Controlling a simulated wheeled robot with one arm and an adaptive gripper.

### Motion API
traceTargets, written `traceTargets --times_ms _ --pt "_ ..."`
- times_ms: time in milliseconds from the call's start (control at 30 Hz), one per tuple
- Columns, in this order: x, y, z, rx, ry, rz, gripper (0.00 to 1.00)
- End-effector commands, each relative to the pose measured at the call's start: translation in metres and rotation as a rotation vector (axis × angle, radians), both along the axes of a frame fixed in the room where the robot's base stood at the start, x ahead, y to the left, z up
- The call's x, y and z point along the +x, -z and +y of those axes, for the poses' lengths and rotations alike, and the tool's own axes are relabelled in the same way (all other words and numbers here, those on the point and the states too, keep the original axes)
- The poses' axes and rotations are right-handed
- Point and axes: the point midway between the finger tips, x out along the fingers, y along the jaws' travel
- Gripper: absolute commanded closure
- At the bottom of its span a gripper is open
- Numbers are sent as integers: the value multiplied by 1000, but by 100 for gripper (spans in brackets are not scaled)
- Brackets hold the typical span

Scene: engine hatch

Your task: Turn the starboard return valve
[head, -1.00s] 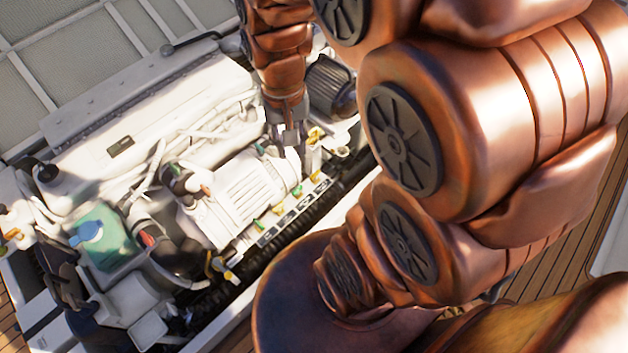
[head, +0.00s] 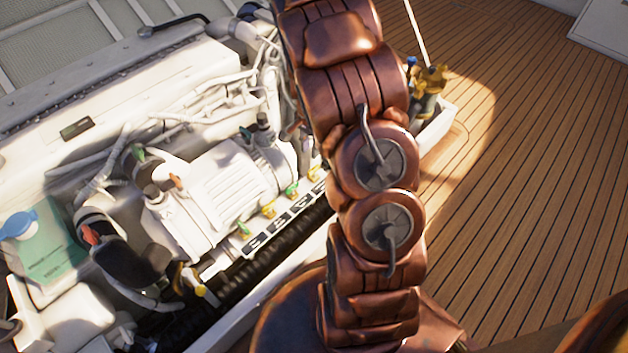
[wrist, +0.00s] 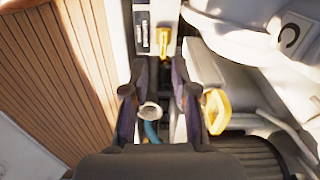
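A row of small valves with green and yellow handles runs along the engine's front edge in the head view, including a yellow handle (head: 269,209) and a green handle (head: 291,188). Dark label plates (head: 280,226) lie beside them, too small to read, so I cannot tell which valve is the starboard return valve. In the wrist view my gripper (wrist: 160,72) is open and empty, its two fingers apart. A yellow handle (wrist: 163,43) shows just beyond the gap between the fingertips, and a label plate (wrist: 142,38) lies left of it. In the head view my gripper is hidden.
A yellow ring-shaped part (wrist: 217,112) is close to the right finger. The white engine (head: 215,190) has hoses and a green tank (head: 45,255) at left. A brass-coloured fitting (head: 430,80) stands at the hatch's right end. The wooden deck (head: 530,150) is clear.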

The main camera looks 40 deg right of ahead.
Motion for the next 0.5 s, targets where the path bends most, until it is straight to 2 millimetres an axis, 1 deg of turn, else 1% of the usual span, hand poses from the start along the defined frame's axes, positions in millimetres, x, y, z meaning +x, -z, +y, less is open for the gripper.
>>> traceTargets --times_ms 33,100,233,367,500 --pt "2 22 -6 1 24 -1 73" --pt "4 35 -11 -1 50 -4 73" --pt "7 46 -17 -3 72 -8 73" --pt "8 51 -18 -5 77 -11 73" --pt "8 64 -17 -5 76 -11 73"
